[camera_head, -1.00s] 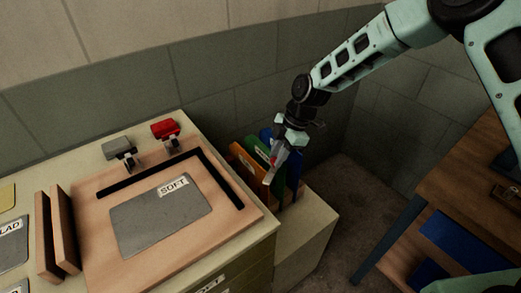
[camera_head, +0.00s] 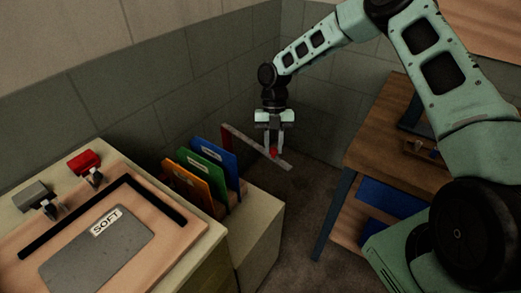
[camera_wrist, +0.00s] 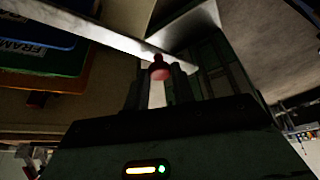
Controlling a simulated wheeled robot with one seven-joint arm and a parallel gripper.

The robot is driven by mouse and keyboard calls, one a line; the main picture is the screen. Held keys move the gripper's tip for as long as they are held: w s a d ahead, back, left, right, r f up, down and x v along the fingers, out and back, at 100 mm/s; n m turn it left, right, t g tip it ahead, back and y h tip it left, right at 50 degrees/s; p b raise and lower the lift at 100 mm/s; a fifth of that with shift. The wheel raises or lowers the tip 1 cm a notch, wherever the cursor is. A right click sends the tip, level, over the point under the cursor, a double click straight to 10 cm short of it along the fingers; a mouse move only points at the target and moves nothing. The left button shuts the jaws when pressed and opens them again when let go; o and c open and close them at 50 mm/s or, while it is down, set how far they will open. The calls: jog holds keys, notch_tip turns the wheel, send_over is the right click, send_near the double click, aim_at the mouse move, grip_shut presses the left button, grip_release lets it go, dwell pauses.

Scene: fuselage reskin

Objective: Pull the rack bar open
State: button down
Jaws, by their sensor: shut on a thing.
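The rack bar (camera_head: 250,144) is a thin grey strip with a red part at its back end. It sticks out past the blue folder, away from the folders' fronts, toward the open floor. My gripper (camera_head: 274,151) points down and is shut on the red knob (camera_head: 273,153) near the bar's free end. In the wrist view the bar (camera_wrist: 100,36) runs diagonally across the top, and the red knob (camera_wrist: 158,70) sits between my fingers (camera_wrist: 156,88). The rack holds orange (camera_head: 187,186), green (camera_head: 203,168) and blue (camera_head: 216,160) folders standing upright.
The rack stands on a low pale cabinet (camera_head: 262,232). At left is a worktop with a grey SOFT sheet (camera_head: 100,250) and a red clamp (camera_head: 84,161). A wooden bench (camera_head: 385,150) stands at right. Floor (camera_head: 300,190) is clear between cabinet and bench.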

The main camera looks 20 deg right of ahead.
jog(key=shift+w+d+n+h, duration=0.15)
jog(key=shift+w+d+n, duration=0.25)
jog(key=shift+d, duration=0.3)
jog(key=shift+w+d+n+h, duration=0.15)
jog(key=shift+w+d+n, duration=0.2)
jog(key=shift+d, duration=0.3)
jog(key=c, duration=1.2)
grip_release()
jog(key=shift+o, duration=0.2)
jog(key=shift+r, duration=0.1)
jog(key=b+v, duration=0.2)
jog(key=v, duration=1.5)
jog(key=shift+w+b, duration=0.2)
jog(key=shift+b, duration=0.2)
